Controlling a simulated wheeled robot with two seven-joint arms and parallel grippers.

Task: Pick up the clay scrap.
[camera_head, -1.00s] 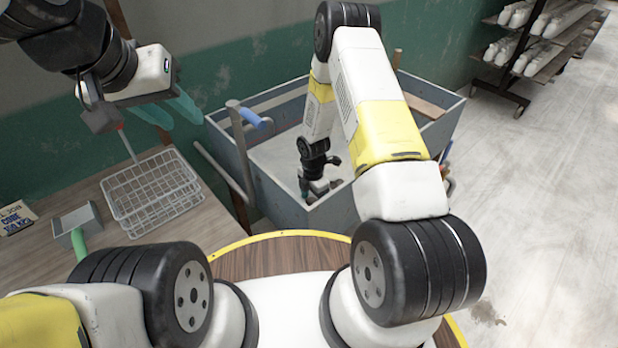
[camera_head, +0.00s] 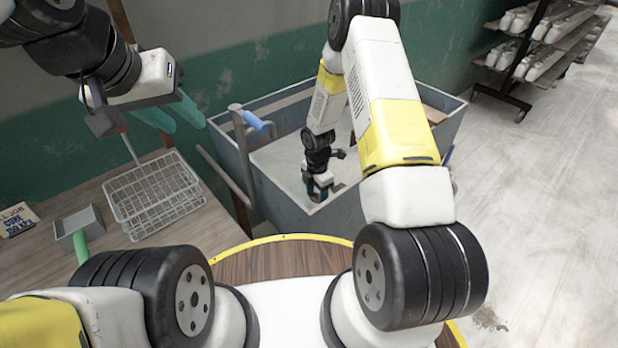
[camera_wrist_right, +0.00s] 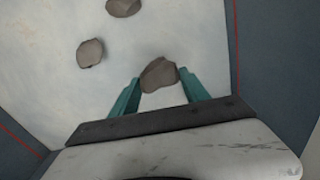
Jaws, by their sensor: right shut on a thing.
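A brownish-grey clay scrap (camera_wrist_right: 159,74) sits between the teal fingertips of my right gripper (camera_wrist_right: 158,92) in the right wrist view. The gripper is shut on it, and the scrap's lower end is held between the fingers. In the head view my right gripper (camera_head: 319,195) hangs inside the grey bin near its front side, and the scrap is hidden there. Two other clay scraps lie on the pale bin floor, one at the left (camera_wrist_right: 90,53) and one at the top (camera_wrist_right: 123,7). My left gripper (camera_head: 182,122) is open and empty, above the bench at the left.
The grey bin (camera_head: 243,165) has tall walls around my right gripper. A blue-handled tool (camera_head: 255,121) is at its left rim. A wire basket (camera_head: 153,195) and a green-handled scoop (camera_head: 78,228) rest on the bench. A rack (camera_head: 530,60) stands at the back right.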

